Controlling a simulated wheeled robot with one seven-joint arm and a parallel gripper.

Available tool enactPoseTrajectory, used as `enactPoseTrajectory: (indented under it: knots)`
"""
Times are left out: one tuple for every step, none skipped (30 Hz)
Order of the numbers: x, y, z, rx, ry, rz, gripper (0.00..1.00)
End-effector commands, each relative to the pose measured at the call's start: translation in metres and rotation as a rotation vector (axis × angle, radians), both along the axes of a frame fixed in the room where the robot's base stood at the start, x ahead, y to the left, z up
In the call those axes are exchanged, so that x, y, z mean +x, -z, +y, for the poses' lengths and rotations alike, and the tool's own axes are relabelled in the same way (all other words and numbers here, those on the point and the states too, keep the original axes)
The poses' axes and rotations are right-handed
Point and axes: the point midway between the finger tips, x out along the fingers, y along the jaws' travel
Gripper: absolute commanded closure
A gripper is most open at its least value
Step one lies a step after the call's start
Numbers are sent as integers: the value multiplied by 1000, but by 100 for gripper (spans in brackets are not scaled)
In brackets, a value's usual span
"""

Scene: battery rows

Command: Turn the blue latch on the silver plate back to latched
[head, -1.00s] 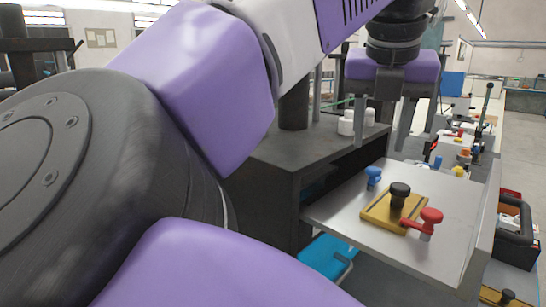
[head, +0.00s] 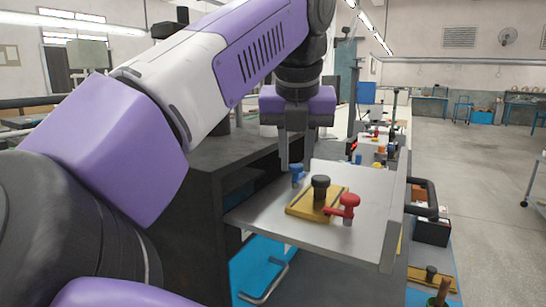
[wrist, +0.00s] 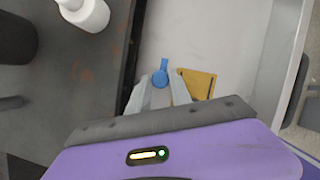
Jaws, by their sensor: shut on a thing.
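The silver plate (head: 262,213) is a flat tray-like sheet that juts out from a dark cabinet. The blue latch (head: 297,174) stands near its back left edge, with a round knob and a short arm. My gripper (head: 296,164) reaches down onto it from above. In the wrist view, the blue latch (wrist: 161,70) sits between the two fingertips of my gripper (wrist: 161,84), which is shut on it. Its arm points up in that view. The fingers hide the latch's lower part and base.
A yellow block (head: 303,205) with a black knob (head: 321,186) lies close beside the latch, with a red latch (head: 346,206) at its front right. The dark cabinet (head: 190,180) stands at the left. White bottles (wrist: 88,12) stand on it. The plate's right side has a raised edge.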

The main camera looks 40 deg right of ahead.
Motion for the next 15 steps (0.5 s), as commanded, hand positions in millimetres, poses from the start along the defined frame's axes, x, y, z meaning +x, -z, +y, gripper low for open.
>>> enactPoseTrajectory:
  knots:
    - [0,0,0,0,1,0,100]
    - [0,0,0,0,1,0,100]
    - [0,0,0,0,3,0,100]
    - [0,0,0,0,5,0,100]
    - [0,-1,0,0,9,0,100]
    - [0,-1,0,0,15,0,100]
    - [0,-1,0,0,22,0,100]
    - [0,-1,0,-1,30,1,100]
    - [0,-1,0,-1,43,1,100]
    - [0,-2,0,-2,55,0,100]
    - [0,-2,0,-2,67,2,100]
    - [1,-2,1,-1,87,1,100]
    - [1,-2,1,-1,104,1,100]
    - [1,-3,1,-1,123,1,100]
    - [2,-3,2,-1,151,1,100]
